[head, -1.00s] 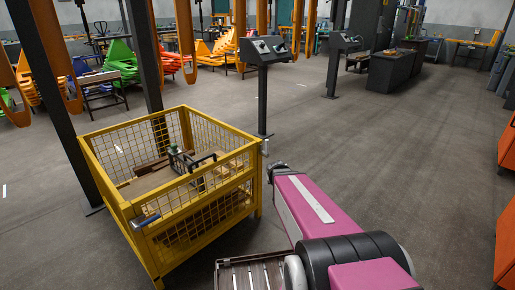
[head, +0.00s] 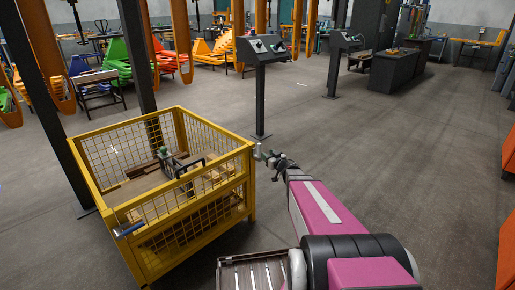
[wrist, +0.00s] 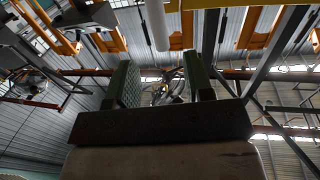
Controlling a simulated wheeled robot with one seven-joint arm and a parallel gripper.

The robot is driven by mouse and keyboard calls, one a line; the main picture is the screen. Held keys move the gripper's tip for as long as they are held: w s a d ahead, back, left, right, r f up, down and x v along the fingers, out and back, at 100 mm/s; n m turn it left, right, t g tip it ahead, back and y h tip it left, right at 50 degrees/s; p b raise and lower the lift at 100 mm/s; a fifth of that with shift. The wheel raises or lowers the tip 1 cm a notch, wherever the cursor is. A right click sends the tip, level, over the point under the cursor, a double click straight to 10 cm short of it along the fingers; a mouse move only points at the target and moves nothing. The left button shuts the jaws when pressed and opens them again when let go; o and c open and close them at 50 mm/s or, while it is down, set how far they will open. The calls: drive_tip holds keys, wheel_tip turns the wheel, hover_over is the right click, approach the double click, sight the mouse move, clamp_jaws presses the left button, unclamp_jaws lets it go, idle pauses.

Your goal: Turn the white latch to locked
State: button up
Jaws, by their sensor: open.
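The white latch (head: 258,150) is small and pale at the right-hand corner of the yellow mesh crate (head: 217,219). In the wrist view a white bar (wrist: 156,24), apparently this latch, hangs at the top beside a yellow rail. My gripper (head: 270,161) is just right of the latch in the head view, close to that corner. In the wrist view its two green-padded fingers (wrist: 160,82) stand apart with nothing between them. The white bar lies beyond the fingertips, roughly in line with the gap. I cannot tell whether the gripper touches the latch.
A blue-handled latch (head: 129,229) sits on the crate's front left corner. Wooden pieces and a dark handled item (head: 189,168) lie inside the crate. A grey control pedestal (head: 260,95) stands behind the crate. Open floor (head: 400,150) lies to the right.

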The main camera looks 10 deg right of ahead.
sight(260, 148)
drive_tip(key=x, duration=1)
drive_tip(key=shift+w, duration=0.15)
clamp_jaws()
